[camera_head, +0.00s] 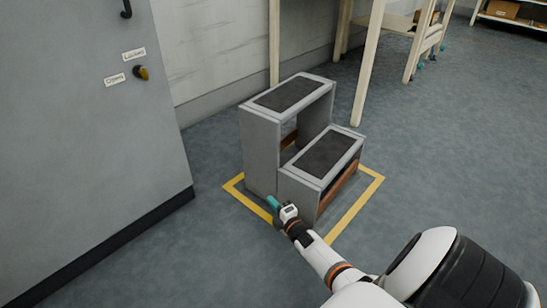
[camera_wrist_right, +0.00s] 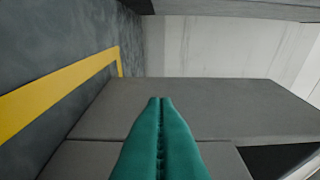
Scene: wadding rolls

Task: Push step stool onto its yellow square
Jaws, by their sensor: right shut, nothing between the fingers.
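The step stool (camera_head: 262,150) is grey with two dark treads and stands upright. Its visible base lies inside the yellow square (camera_head: 352,216), with floor showing between it and the left and right lines. The far side of the square is hidden behind the stool. My right gripper (camera_head: 272,202) has its teal fingers shut and empty, at the stool's near side. In the right wrist view, the closed fingertips (camera_wrist_right: 160,100) point at the stool's grey side panel (camera_wrist_right: 200,108); I cannot tell whether they touch. A yellow line (camera_wrist_right: 60,90) runs at left there. My left gripper is out of view.
A grey cabinet (camera_head: 90,150) with a black base strip stands at the left. A pale wall (camera_head: 220,50) and a wooden-legged table (camera_head: 366,65) are behind the stool. Open blue-grey floor (camera_head: 450,150) extends to the right.

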